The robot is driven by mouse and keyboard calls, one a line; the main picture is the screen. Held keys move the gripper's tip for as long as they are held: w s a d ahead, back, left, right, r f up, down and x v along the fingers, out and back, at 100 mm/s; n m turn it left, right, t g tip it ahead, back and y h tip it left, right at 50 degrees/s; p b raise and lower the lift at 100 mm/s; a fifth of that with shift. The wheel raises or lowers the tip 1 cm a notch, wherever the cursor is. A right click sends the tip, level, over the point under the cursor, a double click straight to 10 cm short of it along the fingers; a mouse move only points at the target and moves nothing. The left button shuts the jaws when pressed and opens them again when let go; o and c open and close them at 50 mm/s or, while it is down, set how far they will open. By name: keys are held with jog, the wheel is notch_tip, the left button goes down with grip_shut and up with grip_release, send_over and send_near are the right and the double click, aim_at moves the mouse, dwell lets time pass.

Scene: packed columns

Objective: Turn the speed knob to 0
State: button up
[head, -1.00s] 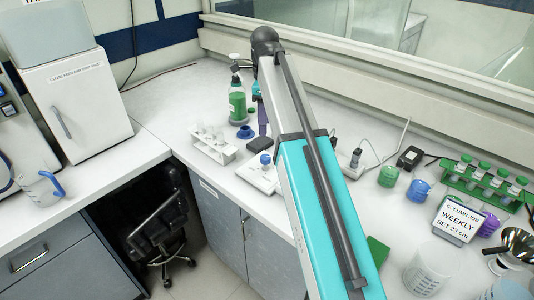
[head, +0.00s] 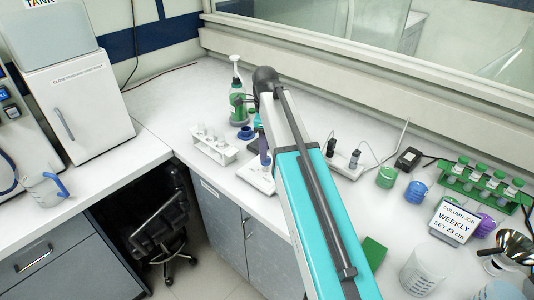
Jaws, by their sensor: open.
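A low white device (head: 251,176) stands near the front edge of the bench, left of my arm. My arm hides its right part. I cannot make out the speed knob or its setting. My gripper (head: 265,160) hangs at the end of my arm, small and partly hidden by the arm's links. It is above or at the white device, with a blue part showing there. I take it as open and see nothing held in it. Whether it touches the device I cannot tell.
A white rack (head: 214,146) with tubes stands left of the device. A green pump bottle (head: 238,108) and a blue cup (head: 246,132) stand behind. On the right are a green tube rack (head: 484,184), a sign (head: 452,218) and a beaker (head: 421,272).

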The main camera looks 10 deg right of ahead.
aim_at(266, 164)
jog(key=shift+f+p, duration=0.4)
jog(key=shift+f, duration=1.65)
jog(key=c, duration=1.1)
jog(key=shift+o, duration=0.2)
jog(key=shift+d, duration=0.15)
